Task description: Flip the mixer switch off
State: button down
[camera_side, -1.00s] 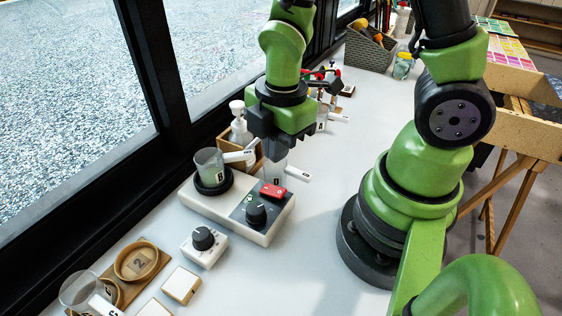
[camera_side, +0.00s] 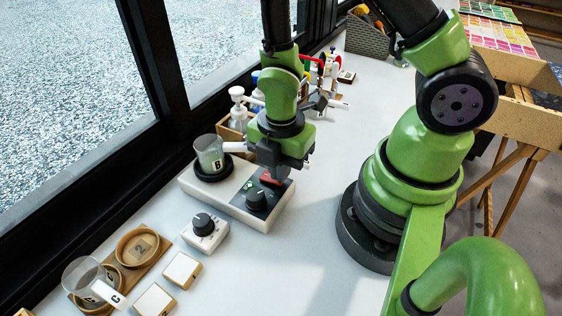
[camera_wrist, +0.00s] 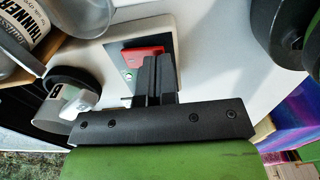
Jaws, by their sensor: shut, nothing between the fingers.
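The mixer (camera_side: 224,205) is a white, flat box with a dark panel, a black knob (camera_side: 256,199) and a red rocker switch (camera_side: 271,178). A clear beaker marked B (camera_side: 209,155) stands on its round black plate. My gripper (camera_side: 279,176) is shut and empty, pointing down at the red switch. In the wrist view, the shut fingers (camera_wrist: 155,70) are right beside the red switch (camera_wrist: 143,55) and cover part of it. I cannot tell whether they touch it, or which way the rocker is tipped.
A separate white knob box (camera_side: 204,232) stands in front of the mixer. Round wooden trays (camera_side: 137,246) and white square blocks (camera_side: 182,270) lie nearer the camera. A pump bottle (camera_side: 238,108) in a wooden holder and other bottles stand behind.

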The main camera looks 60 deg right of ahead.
jog(key=shift+f, duration=0.45)
dwell(0.3)
jog(key=shift+r, duration=2.3)
jog(key=s+r+m+t+y, duration=0.1)
jog(key=s+r+m+t, duration=0.1)
jog(key=r+m, duration=0.9)
jog(key=s+r+m+t+y, duration=0.1)
jog(key=s+r+m+t, duration=0.2)
jog(key=r+m, duration=0.7)
jog(key=shift+r+m+t, duration=0.35)
jog(key=shift+m+t, duration=0.15)
jog(key=shift+t, duration=0.6)
jog(key=shift+s+d, duration=0.1)
